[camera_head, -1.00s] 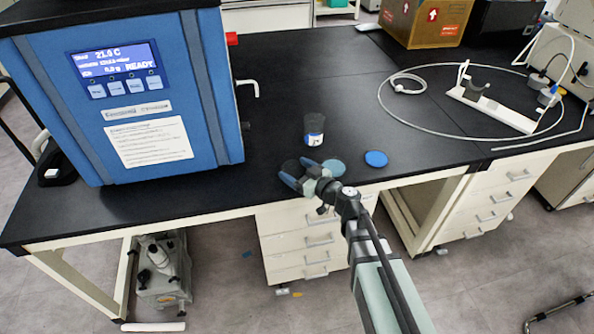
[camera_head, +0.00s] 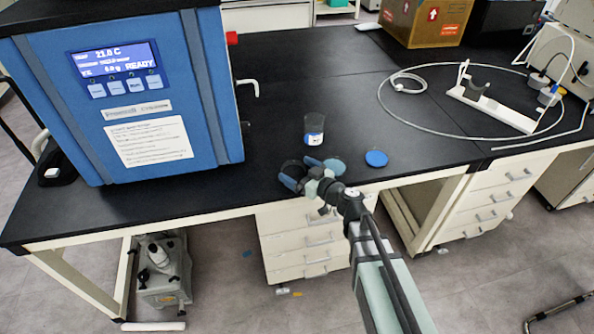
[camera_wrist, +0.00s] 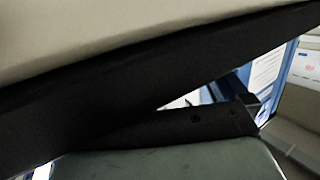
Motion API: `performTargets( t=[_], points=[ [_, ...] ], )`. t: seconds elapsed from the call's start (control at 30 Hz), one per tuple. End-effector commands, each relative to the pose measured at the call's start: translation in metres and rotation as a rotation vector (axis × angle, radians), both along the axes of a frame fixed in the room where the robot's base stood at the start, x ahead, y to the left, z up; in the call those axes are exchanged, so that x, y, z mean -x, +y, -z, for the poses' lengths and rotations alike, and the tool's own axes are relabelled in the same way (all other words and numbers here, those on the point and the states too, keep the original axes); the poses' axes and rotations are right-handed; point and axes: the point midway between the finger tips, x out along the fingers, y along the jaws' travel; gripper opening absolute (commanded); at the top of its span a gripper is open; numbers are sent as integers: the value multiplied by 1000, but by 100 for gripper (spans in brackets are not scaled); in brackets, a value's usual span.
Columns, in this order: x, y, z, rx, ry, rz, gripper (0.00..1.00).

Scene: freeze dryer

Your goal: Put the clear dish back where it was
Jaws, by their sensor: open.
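A dark-looking round see-through dish (camera_head: 292,167) lies on the black bench near its front edge; its rim shows faintly. My gripper (camera_head: 301,173) is low over the bench, right at the dish's front right side. Its blue-grey fingers are apart, and the near finger hides part of the dish. I cannot tell whether the fingers touch it. The wrist view shows mostly dark and pale arm parts close up, with neither dish nor fingertips.
A clear cup with a white and blue label (camera_head: 314,130) stands behind the gripper. The blue freeze dryer (camera_head: 145,100) stands left. A tubing loop (camera_head: 440,128) lies at right.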

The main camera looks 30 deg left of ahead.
Motion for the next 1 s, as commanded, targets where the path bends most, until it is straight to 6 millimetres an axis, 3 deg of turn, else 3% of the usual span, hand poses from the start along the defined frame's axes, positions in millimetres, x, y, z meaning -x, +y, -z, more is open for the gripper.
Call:
performTargets(
  t=[0.43, 1.0],
  points=[
    [17, -60, -9, 1, -1, 1, 100],
    [17, -64, -10, 1, -1, 0, 100]
  ],
)
